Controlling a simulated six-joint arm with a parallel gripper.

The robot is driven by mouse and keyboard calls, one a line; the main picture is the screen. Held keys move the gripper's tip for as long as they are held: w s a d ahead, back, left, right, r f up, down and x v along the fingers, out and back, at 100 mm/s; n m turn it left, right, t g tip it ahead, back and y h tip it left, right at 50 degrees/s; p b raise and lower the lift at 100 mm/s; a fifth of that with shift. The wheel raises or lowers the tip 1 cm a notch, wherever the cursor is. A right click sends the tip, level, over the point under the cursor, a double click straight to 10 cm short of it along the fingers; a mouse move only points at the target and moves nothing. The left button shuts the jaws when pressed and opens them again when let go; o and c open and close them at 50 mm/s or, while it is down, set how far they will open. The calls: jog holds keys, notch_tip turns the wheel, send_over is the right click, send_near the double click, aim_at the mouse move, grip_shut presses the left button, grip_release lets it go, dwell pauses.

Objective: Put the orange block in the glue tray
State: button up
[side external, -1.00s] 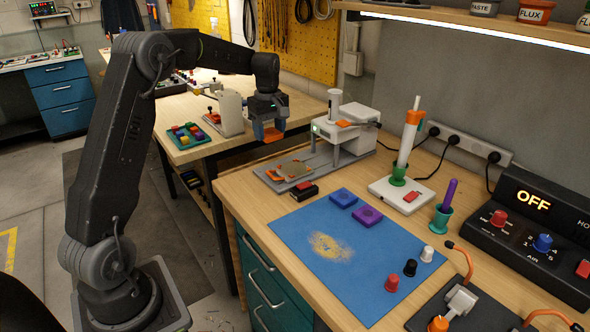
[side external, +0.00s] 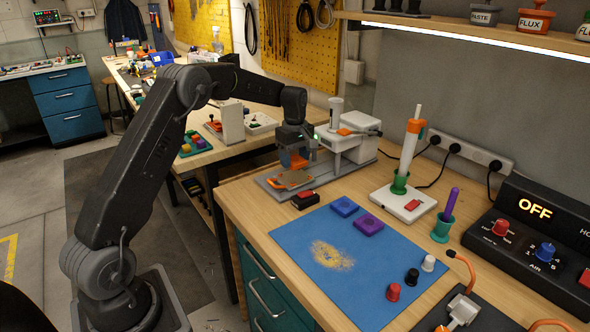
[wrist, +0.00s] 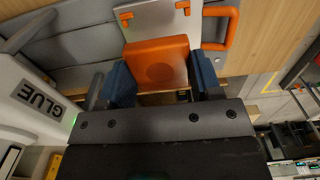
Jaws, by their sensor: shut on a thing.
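My gripper (side external: 295,155) is shut on the orange block (wrist: 158,62), which sits between its two blue fingers in the wrist view. In the side view the orange block (side external: 299,163) hangs above the glue tray (side external: 287,181). The tray is a flat, light plate with an orange handle, lying on the grey base of the glue station. The wrist view shows the tray (wrist: 160,20) beyond the block, with its orange handle at the right. The block hides part of the tray, and the gap between them is hard to judge.
The glue station's white body (side external: 350,145) stands close to the right of my gripper; its GLUE label (wrist: 38,99) shows in the wrist view. Two purple-blue blocks lie on the blue mat (side external: 340,260).

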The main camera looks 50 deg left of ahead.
aim_at(295, 177)
jog(key=shift+f, duration=2)
jog(key=shift+f, duration=0.1)
jog(key=o, duration=0.9)
jog(key=shift+f, duration=0.1)
